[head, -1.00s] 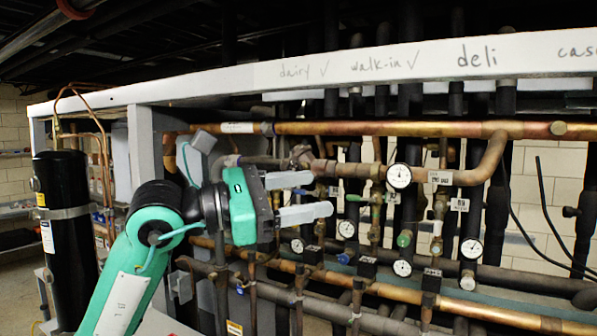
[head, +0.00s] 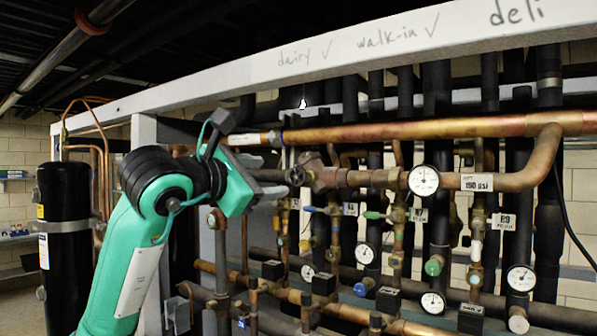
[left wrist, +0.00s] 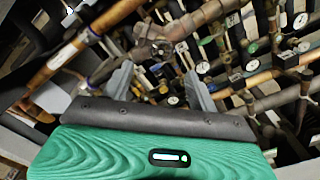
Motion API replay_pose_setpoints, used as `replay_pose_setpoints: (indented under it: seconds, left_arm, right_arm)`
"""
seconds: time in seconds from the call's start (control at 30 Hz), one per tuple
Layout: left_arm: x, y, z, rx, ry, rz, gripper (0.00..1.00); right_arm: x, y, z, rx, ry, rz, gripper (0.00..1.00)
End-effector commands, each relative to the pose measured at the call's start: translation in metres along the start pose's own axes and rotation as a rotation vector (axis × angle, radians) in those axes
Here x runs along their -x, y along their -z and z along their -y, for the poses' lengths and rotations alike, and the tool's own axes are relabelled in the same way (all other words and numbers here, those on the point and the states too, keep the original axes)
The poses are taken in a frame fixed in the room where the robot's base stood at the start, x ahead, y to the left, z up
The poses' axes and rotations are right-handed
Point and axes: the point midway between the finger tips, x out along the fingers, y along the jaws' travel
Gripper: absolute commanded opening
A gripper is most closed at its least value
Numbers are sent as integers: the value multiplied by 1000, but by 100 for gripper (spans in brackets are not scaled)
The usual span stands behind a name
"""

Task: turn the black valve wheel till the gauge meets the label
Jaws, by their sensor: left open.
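The black valve wheel (head: 297,176) is a small dark disc at the left end of a brass valve on the upper copper pipework in the head view. The valve's round end also shows ahead of the fingers in the left wrist view (left wrist: 161,47). A white dial gauge (head: 424,180) is to the right of the valve, beside a white label (head: 477,182) reading 190 psi; its needle is too small to read. My left gripper (head: 279,181) is open and empty, just left of the wheel, its fingers partly hidden by its teal body. My right gripper is out of view.
A white beam (head: 350,48) with handwritten words crosses above the pipes. A copper pipe (head: 400,131) runs just above the valve. Several other gauges and small valves hang below. A black cylinder (head: 65,211) stands at the left.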

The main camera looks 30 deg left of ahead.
Motion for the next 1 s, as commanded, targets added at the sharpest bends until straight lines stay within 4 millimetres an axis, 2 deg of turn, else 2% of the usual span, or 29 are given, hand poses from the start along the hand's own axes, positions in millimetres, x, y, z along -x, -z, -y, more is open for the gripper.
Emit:
replay_pose_setpoints:
  seconds: [0.03, 0.17, 0.4, 0.6, 0.9, 0.93, 1.0]
  left_arm:
    - [-13, -4, -2, 3, 6, -3, 59]
    - [-42, -4, -2, 2, 6, -3, 59]
    - [-82, -3, -1, 2, 4, -1, 59]
    - [-97, -1, 0, 0, 3, -1, 59]
    - [-99, 0, 1, -1, 2, 1, 59]
    - [-99, 0, 1, -1, 2, 1, 57]
    - [-99, 0, 1, 0, 2, 1, 44]
  right_arm:
    - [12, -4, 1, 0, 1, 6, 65]
    - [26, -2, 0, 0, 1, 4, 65]
    - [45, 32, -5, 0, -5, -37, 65]
    - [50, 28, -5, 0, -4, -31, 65]
    - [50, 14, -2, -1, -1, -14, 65]
    - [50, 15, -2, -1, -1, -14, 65]
    - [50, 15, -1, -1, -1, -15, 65]
